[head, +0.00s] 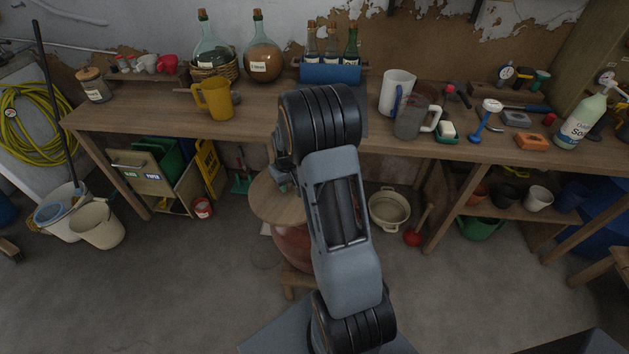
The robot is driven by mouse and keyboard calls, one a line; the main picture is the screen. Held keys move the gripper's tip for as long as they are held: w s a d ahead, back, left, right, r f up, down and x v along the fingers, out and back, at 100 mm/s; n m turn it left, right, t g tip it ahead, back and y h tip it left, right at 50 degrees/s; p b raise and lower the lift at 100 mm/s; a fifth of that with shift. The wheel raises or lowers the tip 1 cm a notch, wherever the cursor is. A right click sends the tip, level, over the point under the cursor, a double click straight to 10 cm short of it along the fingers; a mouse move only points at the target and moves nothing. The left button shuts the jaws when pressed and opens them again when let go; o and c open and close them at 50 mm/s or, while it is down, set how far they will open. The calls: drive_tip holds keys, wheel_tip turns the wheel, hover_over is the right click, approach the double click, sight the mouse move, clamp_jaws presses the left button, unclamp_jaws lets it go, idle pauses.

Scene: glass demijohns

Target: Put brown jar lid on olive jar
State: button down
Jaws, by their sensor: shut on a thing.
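The brown jar lid (268,206), a round wooden disc, is in front of the workbench, left of my arm. A large reddish-brown jar (290,244), which seems to be the olive jar, stands under it on a low wooden stool (289,283). The lid covers the jar's mouth from this view and reaches out past the jar on the left. I cannot tell whether lid and jar touch. My gripper (283,181) shows only in a small part at the lid's top, shut on the lid; my arm hides the rest and the jar's right side.
The workbench (160,112) behind holds a yellow jug (214,98), demijohns (263,55), a blue bottle rack (331,72) and mugs (398,92). A cream basin (389,209) and a red plunger (415,236) are on the floor to the right.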

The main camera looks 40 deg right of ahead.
drive_tip(key=d+b, duration=0.1)
drive_tip(key=d, duration=0.2)
drive_tip(key=d+b, duration=0.2)
drive_tip(key=d, duration=0.1)
drive_tip(key=s+d+b, duration=0.1)
drive_tip(key=d, duration=0.2)
drive_tip(key=shift+d+r, duration=0.15)
drive_tip(key=shift+r, duration=0.15)
drive_tip(key=shift+d+r, duration=0.2)
drive_tip(key=shift+d, duration=0.1)
drive_tip(key=shift+s, duration=0.15)
drive_tip(key=shift+f+b, duration=2.45)
drive_tip(key=shift+f, duration=0.7)
drive_tip(key=shift+f+b, duration=0.65)
drive_tip(key=shift+f, duration=0.25)
idle(0.5)
drive_tip(key=shift+c, duration=1.9)
unclamp_jaws()
drive_tip(key=shift+a, duration=0.1)
